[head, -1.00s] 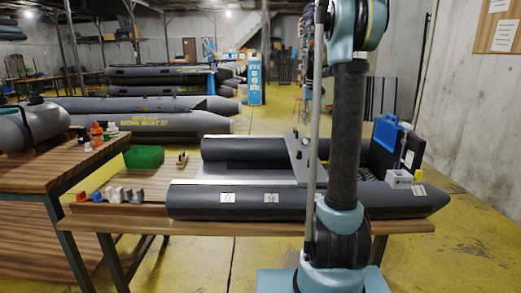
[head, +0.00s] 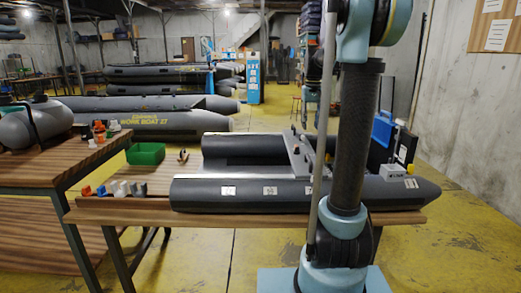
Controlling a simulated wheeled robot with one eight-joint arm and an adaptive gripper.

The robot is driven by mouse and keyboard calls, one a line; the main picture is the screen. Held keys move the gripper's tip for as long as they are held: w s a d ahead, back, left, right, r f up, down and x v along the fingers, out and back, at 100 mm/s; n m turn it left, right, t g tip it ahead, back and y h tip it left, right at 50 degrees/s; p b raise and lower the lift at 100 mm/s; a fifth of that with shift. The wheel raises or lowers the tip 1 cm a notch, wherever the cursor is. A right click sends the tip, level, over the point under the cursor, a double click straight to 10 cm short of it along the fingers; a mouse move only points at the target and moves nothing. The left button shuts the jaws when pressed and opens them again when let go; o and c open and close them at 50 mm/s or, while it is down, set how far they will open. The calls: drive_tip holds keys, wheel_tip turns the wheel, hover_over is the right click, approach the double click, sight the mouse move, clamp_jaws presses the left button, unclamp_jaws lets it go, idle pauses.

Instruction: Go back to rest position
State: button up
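My arm (head: 352,140) stands at the right of the head view, in front of the workbench. It rises out of the top of the picture, so my gripper is not in view and I cannot tell whether it holds anything. A small grey inflatable boat (head: 240,196) lies on the wooden workbench (head: 140,211), with pale labels along its near tube. My arm hides part of its right half.
A green bin (head: 146,153) and several small coloured parts sit on the bench's left side. A second wooden table (head: 50,160) stands at the left. A blue case (head: 383,130) and a grey box (head: 393,171) are behind my arm at right.

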drive_tip(key=s+a+f, duration=0.1)
drive_tip(key=s+f, duration=0.6)
drive_tip(key=s, duration=0.4)
drive_tip(key=s+f+t, duration=0.1)
drive_tip(key=s+f, duration=0.6)
drive_tip(key=s, duration=0.5)
drive_tip(key=s+a+f, duration=0.1)
drive_tip(key=s+f, duration=0.6)
drive_tip(key=s, duration=0.5)
drive_tip(key=shift+s+a+t, duration=0.25)
drive_tip(key=shift+a+t, duration=0.05)
drive_tip(key=shift+t, duration=0.1)
